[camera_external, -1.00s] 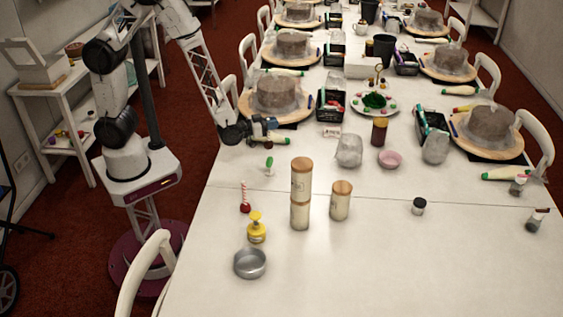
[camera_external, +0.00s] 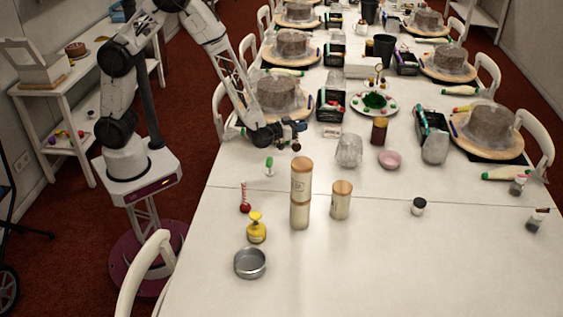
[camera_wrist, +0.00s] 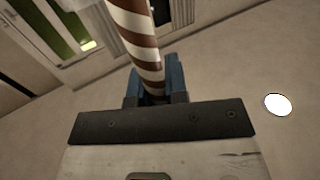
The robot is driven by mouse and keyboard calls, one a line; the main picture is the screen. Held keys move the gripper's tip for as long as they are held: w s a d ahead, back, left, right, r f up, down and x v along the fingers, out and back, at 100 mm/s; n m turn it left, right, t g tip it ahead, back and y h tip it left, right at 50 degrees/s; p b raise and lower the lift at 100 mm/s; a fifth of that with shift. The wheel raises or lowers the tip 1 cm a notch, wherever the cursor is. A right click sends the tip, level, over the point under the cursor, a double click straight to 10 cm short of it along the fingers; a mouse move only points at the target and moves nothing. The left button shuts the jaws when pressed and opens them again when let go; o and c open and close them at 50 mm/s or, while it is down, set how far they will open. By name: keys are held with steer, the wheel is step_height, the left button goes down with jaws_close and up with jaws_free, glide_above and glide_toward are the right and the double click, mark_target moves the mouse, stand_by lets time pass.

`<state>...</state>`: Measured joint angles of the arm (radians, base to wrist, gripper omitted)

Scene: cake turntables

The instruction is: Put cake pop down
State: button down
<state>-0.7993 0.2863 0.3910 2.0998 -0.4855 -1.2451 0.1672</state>
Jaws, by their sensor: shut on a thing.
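My gripper (camera_external: 297,129) is over the table on its left side, near the wrapped cake on a turntable. It is shut on the brown-and-white striped stick of a cake pop (camera_wrist: 137,38). The stick runs up between the blue fingers (camera_wrist: 157,80) in the wrist view and out of the top of the picture. In the external view a small dark brown ball (camera_external: 296,147) shows just below the fingertips, seemingly the pop's head. Whether it touches the table I cannot tell. Another cake pop, red with a striped stick (camera_external: 245,207), stands on the table nearer the camera.
A green-topped white item (camera_external: 269,167) stands left of the gripper's front. Tall wooden-lidded jars (camera_external: 300,212), a crumpled clear bag (camera_external: 349,150), a black tray (camera_external: 331,113) and a wrapped cake (camera_external: 277,93) are around. The table's front right is mostly clear.

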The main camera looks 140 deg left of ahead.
steer(key=shift+w+a+f, duration=0.2)
steer(key=shift+w+a, duration=1.15)
steer(key=shift+a, duration=0.3)
steer(key=shift+f, duration=1.9)
steer(key=c, duration=1.1)
jaws_free()
steer(key=shift+c, duration=0.2)
steer(key=shift+d, duration=0.15)
steer(key=v, duration=1.1)
steer(key=shift+d, duration=0.35)
steer(key=shift+s, duration=0.15)
